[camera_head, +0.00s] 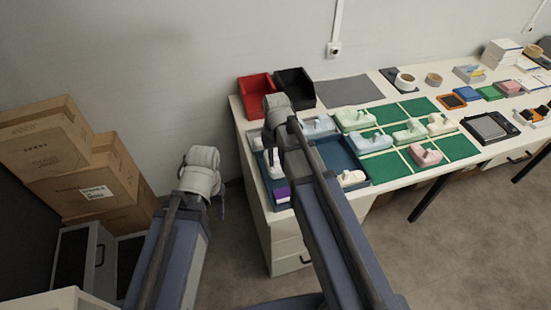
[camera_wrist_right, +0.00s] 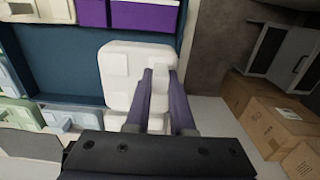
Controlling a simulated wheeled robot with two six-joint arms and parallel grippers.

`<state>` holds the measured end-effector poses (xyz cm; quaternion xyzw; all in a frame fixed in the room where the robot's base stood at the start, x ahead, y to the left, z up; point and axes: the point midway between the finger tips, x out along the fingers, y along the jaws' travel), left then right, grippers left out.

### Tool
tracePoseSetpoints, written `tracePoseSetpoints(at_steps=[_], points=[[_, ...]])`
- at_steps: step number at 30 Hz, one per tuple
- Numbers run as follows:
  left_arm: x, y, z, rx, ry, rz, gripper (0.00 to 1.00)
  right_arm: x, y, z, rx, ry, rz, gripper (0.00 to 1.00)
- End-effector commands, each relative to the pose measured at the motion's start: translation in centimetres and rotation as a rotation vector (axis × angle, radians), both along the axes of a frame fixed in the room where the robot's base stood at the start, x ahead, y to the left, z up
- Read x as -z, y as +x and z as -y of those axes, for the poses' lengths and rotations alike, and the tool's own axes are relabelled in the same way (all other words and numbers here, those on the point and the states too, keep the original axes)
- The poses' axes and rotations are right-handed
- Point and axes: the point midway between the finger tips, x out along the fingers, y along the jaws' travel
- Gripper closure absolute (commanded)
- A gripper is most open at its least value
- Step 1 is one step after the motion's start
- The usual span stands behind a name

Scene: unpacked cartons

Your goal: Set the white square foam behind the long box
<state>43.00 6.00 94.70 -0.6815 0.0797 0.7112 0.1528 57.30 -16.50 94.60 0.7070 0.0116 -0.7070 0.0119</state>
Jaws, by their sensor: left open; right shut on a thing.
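My right gripper (camera_wrist_right: 162,78) is shut on the raised middle part of the white square foam (camera_wrist_right: 116,62), seen in the right wrist view. The foam appears above the edge of a dark blue tray; whether it touches anything below is unclear. My left gripper (camera_head: 218,187) is open and empty, left of the table.
The blue tray (camera_head: 342,158) stands at the table's left end. A red bin (camera_head: 256,88) and a black bin (camera_head: 296,84) are behind it. A green mat (camera_head: 455,148) with several pastel pieces lies to the right. Cartons (camera_head: 95,185) are stacked at far left.

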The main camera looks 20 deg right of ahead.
Motion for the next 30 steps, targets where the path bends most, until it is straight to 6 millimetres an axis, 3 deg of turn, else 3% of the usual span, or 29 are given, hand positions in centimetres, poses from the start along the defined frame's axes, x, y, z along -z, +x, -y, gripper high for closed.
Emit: tracePoseSetpoints(at_steps=[1, 6, 8, 14, 30], points=[[1.2, 0.0, 0.0, 0.000, 0.000, 0.000, 0.44, 1.2, 0.0, 0.0, 0.000, 0.000, 0.000, 1.00], [3.5, 0.0, 0.0, 0.000, 0.000, 0.000, 0.44, 3.5, 0.0, 0.0, -0.001, 0.000, 0.000, 1.00], [2.7, 0.0, 0.0, 0.000, 0.000, 0.000, 0.44, 2.7, 0.0, 0.0, -0.001, 0.000, 0.000, 1.00], [2.7, 0.0, 0.0, 0.000, 0.000, 0.000, 0.44, 2.7, 0.0, 0.0, -0.001, 0.000, 0.000, 1.00], [4.7, 0.0, 0.0, 0.000, 0.000, 0.000, 0.44, 4.7, 0.0, 0.0, -0.001, 0.000, 0.000, 1.00]])
